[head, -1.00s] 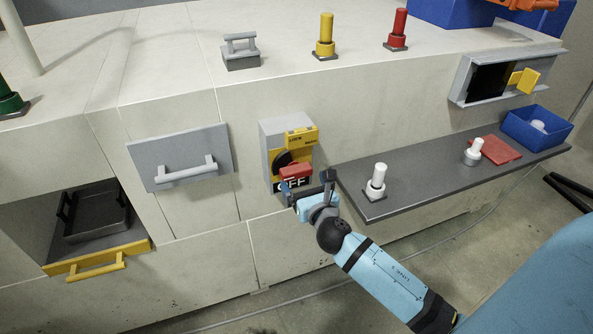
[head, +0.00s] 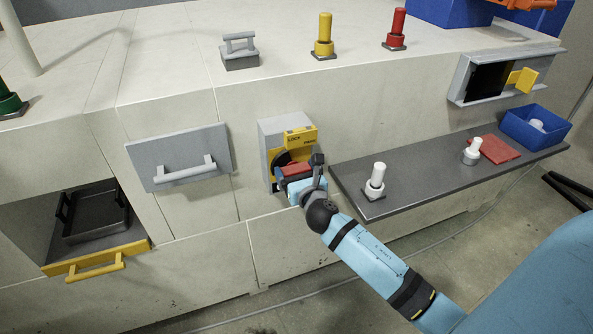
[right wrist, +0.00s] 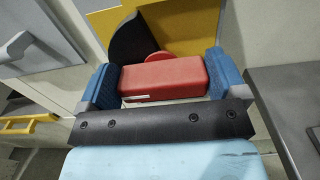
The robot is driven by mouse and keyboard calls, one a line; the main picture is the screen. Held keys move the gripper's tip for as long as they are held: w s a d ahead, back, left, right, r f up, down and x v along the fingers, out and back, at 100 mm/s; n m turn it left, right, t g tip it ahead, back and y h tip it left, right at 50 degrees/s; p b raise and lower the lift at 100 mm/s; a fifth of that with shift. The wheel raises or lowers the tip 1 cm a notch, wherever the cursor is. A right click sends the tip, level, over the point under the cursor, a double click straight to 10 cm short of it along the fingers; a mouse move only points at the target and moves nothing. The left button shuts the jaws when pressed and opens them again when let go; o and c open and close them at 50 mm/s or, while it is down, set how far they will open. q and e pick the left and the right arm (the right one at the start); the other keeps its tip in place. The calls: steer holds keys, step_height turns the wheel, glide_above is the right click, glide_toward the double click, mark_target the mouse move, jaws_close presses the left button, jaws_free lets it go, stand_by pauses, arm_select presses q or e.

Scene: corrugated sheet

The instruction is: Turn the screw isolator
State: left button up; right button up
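The screw isolator is a grey box (head: 268,142) with a yellow front plate (head: 305,140), a black round dial (head: 283,158) and a red bar handle (head: 295,170), on the pale bench front. My right gripper (head: 301,176) is at the handle. In the right wrist view the red handle (right wrist: 162,77) lies level between the two blue finger pads of my right gripper (right wrist: 162,80), which press against its ends with no visible gap. The black dial (right wrist: 128,42) shows behind it. The lower plate and label are hidden by the gripper. My left gripper is out of view.
A dark grey shelf (head: 430,182) with a white knob (head: 375,180) juts out right of the isolator. A grey drawer front (head: 180,158) with a handle is on the left. An open yellow-handled drawer (head: 95,262) sits lower left. The floor in front is clear.

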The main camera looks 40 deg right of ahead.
steer(key=shift+m, duration=0.3)
steer(key=m, duration=0.3)
steer(key=shift+d+m+p, duration=0.2)
steer(key=shift+m+p, duration=0.1)
steer(key=shift+m, duration=0.1)
steer(key=m, duration=0.4)
steer(key=shift+s+d+f+m, duration=0.1)
steer(key=shift+d+f+m, duration=0.1)
steer(key=shift+m, duration=0.1)
steer(key=m, duration=0.4)
steer(key=shift+d+f, duration=0.1)
steer(key=shift+f, duration=0.05)
steer(key=shift+f+m, duration=0.2)
steer(key=shift+m, duration=2.1)
steer(key=o, duration=0.6)
